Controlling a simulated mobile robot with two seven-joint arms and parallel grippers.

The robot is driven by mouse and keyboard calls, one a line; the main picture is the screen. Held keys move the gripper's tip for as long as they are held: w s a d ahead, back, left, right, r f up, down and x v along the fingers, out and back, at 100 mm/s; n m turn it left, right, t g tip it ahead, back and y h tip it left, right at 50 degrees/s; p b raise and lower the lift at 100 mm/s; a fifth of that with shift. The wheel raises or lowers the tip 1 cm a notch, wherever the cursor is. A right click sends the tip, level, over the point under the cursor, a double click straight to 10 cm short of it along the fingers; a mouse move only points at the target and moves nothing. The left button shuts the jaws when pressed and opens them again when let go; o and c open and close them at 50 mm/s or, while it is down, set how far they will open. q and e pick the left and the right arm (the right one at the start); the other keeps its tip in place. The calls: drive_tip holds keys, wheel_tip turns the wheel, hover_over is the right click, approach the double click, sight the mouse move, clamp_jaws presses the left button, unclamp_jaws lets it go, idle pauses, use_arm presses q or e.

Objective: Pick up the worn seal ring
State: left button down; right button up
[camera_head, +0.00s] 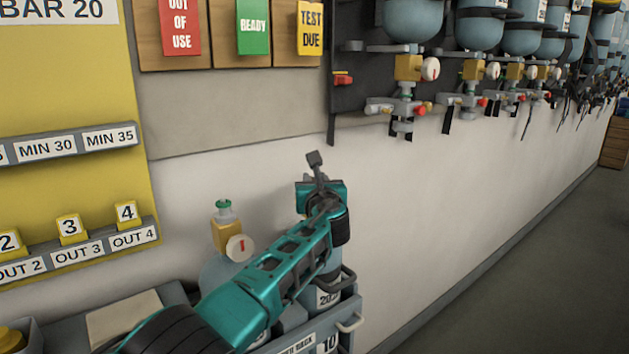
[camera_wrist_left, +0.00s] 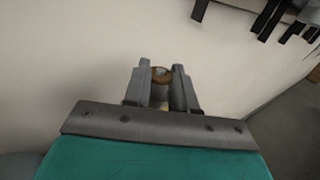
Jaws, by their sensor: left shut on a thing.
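My left gripper (camera_head: 314,160) is raised in front of the pale wall, above the cylinder rack at the bottom of the head view. In the left wrist view its two grey fingers (camera_wrist_left: 160,78) are closed around a small brown ring-shaped piece, the worn seal ring (camera_wrist_left: 161,73). Only part of the ring shows between the fingertips, and its wear cannot be made out. In the head view the ring cannot be told apart from the fingertips. My right gripper is in neither view.
Below my left arm stand a cylinder with a brass valve and white gauge (camera_head: 241,247) and a grey rack (camera_head: 350,322). A yellow board (camera_head: 70,100) with numbered tags is at left. Status tags hang above. A row of cylinders with valves (camera_head: 408,68) lines the wall at right.

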use_arm(q)
drive_tip(key=shift+r, duration=0.1)
drive_tip(key=shift+r, duration=0.3)
wheel_tip(320, 180, up, 6)
drive_tip(key=p, duration=0.2)
drive_tip(key=shift+f+p, duration=0.15)
drive_tip(key=shift+p, duration=0.2)
wheel_tip(320, 180, up, 18)
drive_tip(key=p, duration=0.7)
drive_tip(key=shift+f, duration=0.25)
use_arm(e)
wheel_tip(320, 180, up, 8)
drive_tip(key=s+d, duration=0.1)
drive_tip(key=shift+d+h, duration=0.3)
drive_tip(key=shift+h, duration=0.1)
use_arm(q)
drive_tip(key=shift+s+f, duration=0.1)
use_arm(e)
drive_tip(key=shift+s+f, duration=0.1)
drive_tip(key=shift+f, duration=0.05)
